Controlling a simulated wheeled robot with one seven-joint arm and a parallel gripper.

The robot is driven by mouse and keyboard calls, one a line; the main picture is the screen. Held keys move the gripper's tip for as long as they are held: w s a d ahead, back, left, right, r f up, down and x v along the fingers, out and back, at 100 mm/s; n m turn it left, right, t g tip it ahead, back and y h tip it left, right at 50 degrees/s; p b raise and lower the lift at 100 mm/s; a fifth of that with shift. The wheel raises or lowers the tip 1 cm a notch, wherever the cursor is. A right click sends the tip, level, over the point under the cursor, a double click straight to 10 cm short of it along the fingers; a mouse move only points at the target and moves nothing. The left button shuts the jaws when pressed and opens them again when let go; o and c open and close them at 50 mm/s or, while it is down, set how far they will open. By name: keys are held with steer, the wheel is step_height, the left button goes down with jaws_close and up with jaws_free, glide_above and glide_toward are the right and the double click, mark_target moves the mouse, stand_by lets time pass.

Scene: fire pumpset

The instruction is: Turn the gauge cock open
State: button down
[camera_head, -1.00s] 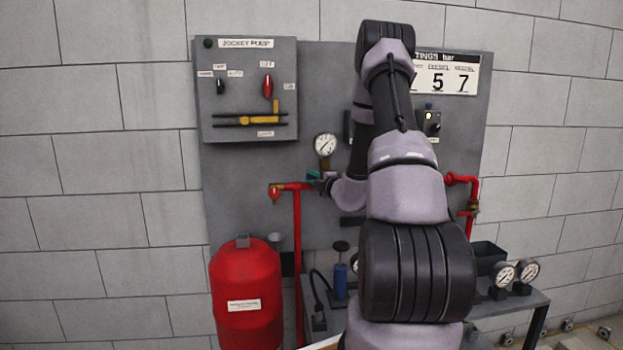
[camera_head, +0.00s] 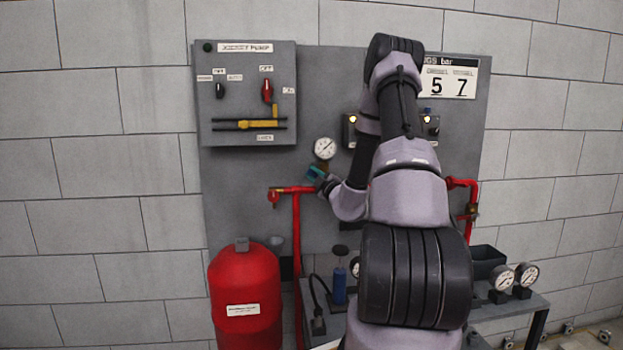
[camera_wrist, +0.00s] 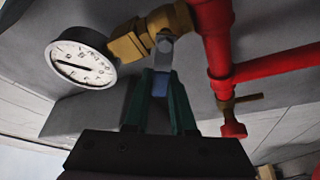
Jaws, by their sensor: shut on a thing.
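The gauge cock is a brass body (camera_wrist: 150,35) between the round white pressure gauge (camera_wrist: 83,62) and the red pipe (camera_wrist: 212,45) in the wrist view. Its grey lever (camera_wrist: 164,52) ends in a blue grip (camera_wrist: 160,83) that lies between the two green fingers of my gripper (camera_wrist: 161,88). My gripper is shut on this lever. In the head view my gripper (camera_head: 316,175) is just below the gauge (camera_head: 325,148), beside the red pipe. The cock itself is mostly hidden there by the gripper.
A second small brass valve with a lever (camera_wrist: 240,100) sits on the red pipe nearby. The jockey pump panel (camera_head: 247,93) is at upper left. A red tank (camera_head: 246,297) stands below. A bench (camera_head: 535,300) with loose gauges (camera_head: 502,277) is at lower right.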

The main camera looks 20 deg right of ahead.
steer(key=shift+s+d+r+m+t+h, duration=0.1)
steer(key=shift+d+r+m+t+h, duration=0.15)
steer(key=shift+m, duration=0.65)
steer(key=shift+s+d+r+m+t+h, duration=0.15)
steer(key=shift+d+m+h, duration=0.1)
steer(key=shift+m, duration=0.65)
steer(key=shift+w, duration=0.1)
steer(key=c, duration=1)
jaws_free()
steer(key=shift+r, duration=0.1)
